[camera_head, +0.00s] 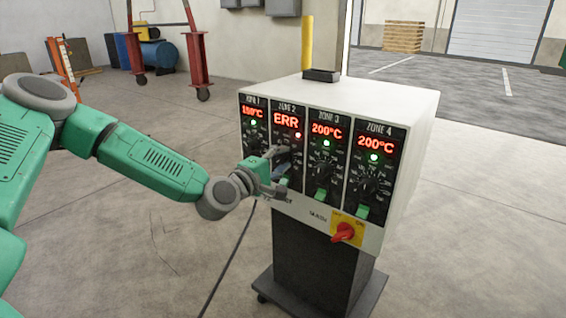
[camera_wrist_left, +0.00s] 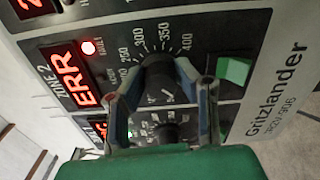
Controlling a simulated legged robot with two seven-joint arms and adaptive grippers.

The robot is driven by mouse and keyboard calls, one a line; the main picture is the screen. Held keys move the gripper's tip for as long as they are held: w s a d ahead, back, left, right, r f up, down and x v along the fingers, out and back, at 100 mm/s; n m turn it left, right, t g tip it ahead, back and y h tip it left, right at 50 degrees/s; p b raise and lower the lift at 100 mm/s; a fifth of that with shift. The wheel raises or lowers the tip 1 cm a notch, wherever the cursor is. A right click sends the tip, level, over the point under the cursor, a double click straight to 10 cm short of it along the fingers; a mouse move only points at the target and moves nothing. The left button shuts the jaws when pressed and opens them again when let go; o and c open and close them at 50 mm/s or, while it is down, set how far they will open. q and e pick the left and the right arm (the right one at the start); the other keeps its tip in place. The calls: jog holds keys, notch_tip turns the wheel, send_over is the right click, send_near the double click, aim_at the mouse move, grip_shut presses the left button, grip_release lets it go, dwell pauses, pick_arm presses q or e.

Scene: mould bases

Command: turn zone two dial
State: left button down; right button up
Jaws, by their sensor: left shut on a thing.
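The controller box (camera_head: 400,110) has a dark face with panels for zones 1 to 4. The zone 2 display (camera_head: 286,119) reads ERR in red, with a red light lit below it. The zone 2 dial (camera_wrist_left: 157,72) is a black knob with numbers around it. In the wrist view, my left gripper (camera_wrist_left: 156,66) has its fingers on either side of this dial and is shut on it. In the head view, my left gripper (camera_head: 283,160) covers the dial. My right gripper is in neither view.
A green switch (camera_wrist_left: 234,71) sits close beside the zone 2 dial. A red main switch (camera_head: 343,232) on a yellow plate is at the lower right. The zone 3 dial (camera_head: 324,170) is close to the right of my gripper. The box stands on a wheeled base.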

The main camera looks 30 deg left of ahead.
pick_arm(q)
jog(key=shift+a+f, duration=0.15)
jog(key=shift+a, duration=0.1)
jog(key=c, duration=1.2)
grip_release()
jog(key=shift+a, duration=0.15)
jog(key=shift+s, duration=0.4)
jog(key=s, duration=0.7)
jog(key=s+a, duration=0.1)
jog(key=s, duration=0.3)
jog(key=shift+f, duration=0.1)
